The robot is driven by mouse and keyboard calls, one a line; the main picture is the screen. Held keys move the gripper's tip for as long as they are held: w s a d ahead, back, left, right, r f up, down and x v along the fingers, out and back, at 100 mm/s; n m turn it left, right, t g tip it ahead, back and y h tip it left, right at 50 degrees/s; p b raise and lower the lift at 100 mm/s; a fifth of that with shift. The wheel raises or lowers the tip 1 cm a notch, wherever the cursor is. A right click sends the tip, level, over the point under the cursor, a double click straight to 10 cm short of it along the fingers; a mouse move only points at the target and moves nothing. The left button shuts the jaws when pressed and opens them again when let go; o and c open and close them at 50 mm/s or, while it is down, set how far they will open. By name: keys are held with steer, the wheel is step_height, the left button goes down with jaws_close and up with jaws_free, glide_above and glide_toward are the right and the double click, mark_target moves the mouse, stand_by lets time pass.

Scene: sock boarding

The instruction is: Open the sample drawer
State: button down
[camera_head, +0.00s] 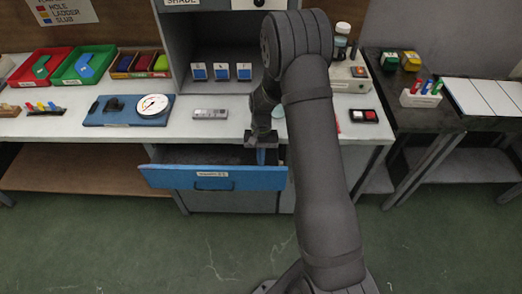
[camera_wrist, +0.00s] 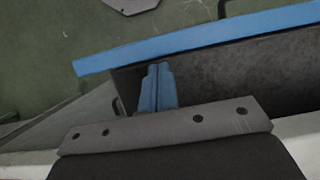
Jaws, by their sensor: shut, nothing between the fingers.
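The sample drawer has a blue front (camera_head: 165,177) with a small white label and a dark handle (camera_head: 214,185). It stands pulled out from under the bench, with its dark inside showing behind the front. In the wrist view, the blue front (camera_wrist: 200,38) crosses the picture as a slanting band, and the handle (camera_wrist: 222,9) shows in part beyond it. My gripper (camera_head: 262,158) points down over the right part of the open drawer, behind the front and apart from the handle. In the wrist view its fingers (camera_wrist: 157,75) are shut together with nothing between them.
The bench top (camera_head: 180,138) above the drawer bears a dial gauge (camera_head: 153,105) on a blue plate and a grey block (camera_head: 210,114). Red (camera_head: 38,68) and green trays stand at the left. A dark side table (camera_head: 425,118) stands at the right. The floor in front is clear.

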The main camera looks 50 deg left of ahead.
steer(key=shift+f, duration=0.1)
steer(key=s+d, duration=0.6)
steer(key=shift+s+d, duration=0.2)
steer(key=shift+d, duration=0.05)
stand_by(0.4)
steer(key=v, duration=1)
